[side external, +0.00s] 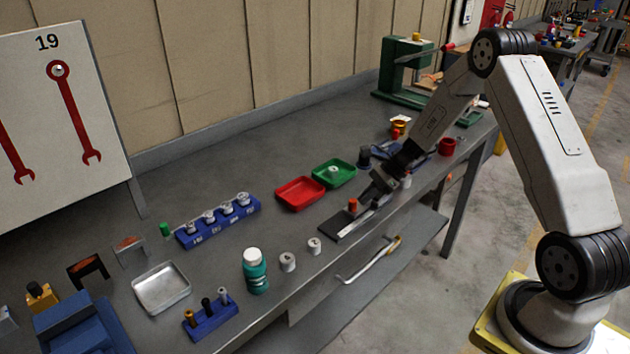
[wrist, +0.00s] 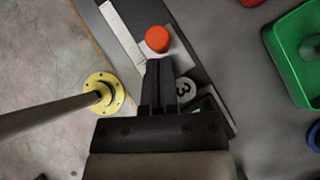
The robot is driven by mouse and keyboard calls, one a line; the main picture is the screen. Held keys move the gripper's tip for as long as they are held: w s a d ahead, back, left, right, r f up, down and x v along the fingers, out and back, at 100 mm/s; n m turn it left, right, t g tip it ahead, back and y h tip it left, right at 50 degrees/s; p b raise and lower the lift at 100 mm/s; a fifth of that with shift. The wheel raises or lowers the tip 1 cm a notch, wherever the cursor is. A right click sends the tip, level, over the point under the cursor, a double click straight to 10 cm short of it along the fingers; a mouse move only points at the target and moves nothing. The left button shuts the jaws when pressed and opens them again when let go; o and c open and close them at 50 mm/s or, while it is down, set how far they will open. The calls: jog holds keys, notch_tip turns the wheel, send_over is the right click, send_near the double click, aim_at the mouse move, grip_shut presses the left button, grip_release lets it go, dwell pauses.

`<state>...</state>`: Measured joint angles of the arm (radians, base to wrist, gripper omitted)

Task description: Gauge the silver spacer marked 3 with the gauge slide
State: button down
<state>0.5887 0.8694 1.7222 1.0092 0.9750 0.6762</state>
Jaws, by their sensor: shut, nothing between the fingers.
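The gauge slide is a dark base (side external: 338,232) with a pale strip and a red-orange knob (side external: 352,205). In the wrist view the knob (wrist: 157,39) sits on a light block, just past my fingertips. The silver spacer marked 3 (wrist: 185,90) lies with its number up, just right of my fingers over the dark base; it is partly hidden, and I cannot tell exactly how it sits in the gauge. My gripper (wrist: 159,62) is shut and empty, low over the slide; it also shows in the side view (side external: 370,196).
A red tray (side external: 300,207) and a green tray (side external: 333,186) stand behind the slide. Two loose silver spacers (side external: 288,262) and a teal bottle (side external: 256,280) stand left of it. A blue rack (side external: 250,211) holds several silver parts. The table's front edge is close to the slide.

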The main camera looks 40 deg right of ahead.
aim_at(355, 216)
jog(key=shift+a, duration=2.3)
jog(key=shift+r, duration=0.1)
jog(key=v, duration=1)
jog(key=shift+d, duration=0.4)
jog(key=shift+r, duration=2.95)
